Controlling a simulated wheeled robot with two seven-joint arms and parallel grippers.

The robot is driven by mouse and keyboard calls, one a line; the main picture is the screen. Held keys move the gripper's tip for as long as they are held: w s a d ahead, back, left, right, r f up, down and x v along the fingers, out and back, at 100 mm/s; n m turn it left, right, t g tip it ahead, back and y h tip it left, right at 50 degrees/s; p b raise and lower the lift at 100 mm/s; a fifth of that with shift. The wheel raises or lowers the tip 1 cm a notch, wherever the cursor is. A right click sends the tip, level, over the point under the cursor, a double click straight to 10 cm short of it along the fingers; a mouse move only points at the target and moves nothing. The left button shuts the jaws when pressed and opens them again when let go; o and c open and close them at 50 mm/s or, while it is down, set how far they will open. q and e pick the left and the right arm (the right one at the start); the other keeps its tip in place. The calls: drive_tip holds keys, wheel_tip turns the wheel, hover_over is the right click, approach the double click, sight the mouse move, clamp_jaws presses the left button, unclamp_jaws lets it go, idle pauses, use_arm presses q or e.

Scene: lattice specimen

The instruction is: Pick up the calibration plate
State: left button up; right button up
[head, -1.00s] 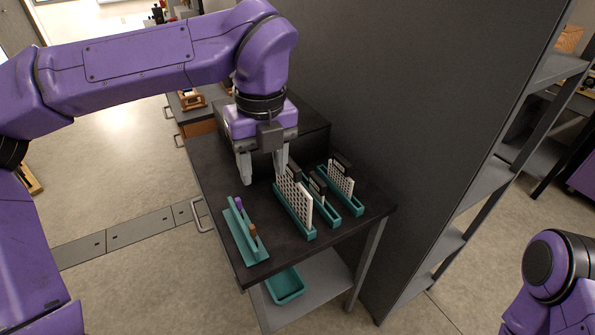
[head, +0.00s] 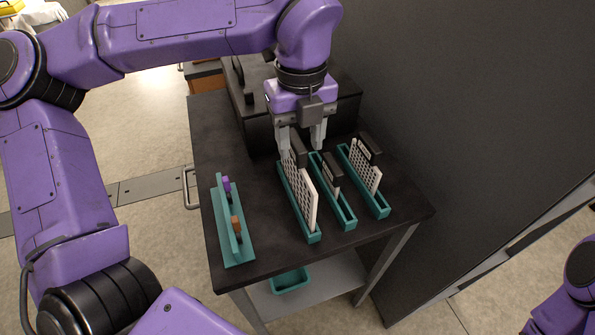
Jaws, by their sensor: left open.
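Three pale perforated plates stand upright in teal slotted holders on the dark table; I cannot tell which is the calibration plate. The largest plate (head: 304,197) is in the left holder (head: 313,238), with a black grip block (head: 299,153) at its far end. A small plate (head: 331,179) is in the middle holder (head: 346,220), and a medium plate (head: 363,176) is in the right holder (head: 382,208). My left gripper (head: 301,146) points down, open, its fingers at the far end of the largest plate, near its grip block. Contact cannot be made out. My right gripper is out of view.
A teal rack (head: 239,254) with a purple and an orange-brown item stands at the table's left. A dark block (head: 260,122) sits at the back. A tall dark panel (head: 450,110) borders the right. A teal bin (head: 290,281) is on the shelf below.

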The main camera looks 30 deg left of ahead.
sight(296, 174)
use_arm(q)
drive_tip(key=f, duration=0.4)
drive_tip(key=a+f+p, duration=0.1)
drive_tip(key=f, duration=0.1)
drive_tip(key=shift+w, duration=0.3)
drive_tip(key=shift+r, duration=0.1)
clamp_jaws()
idle(0.9)
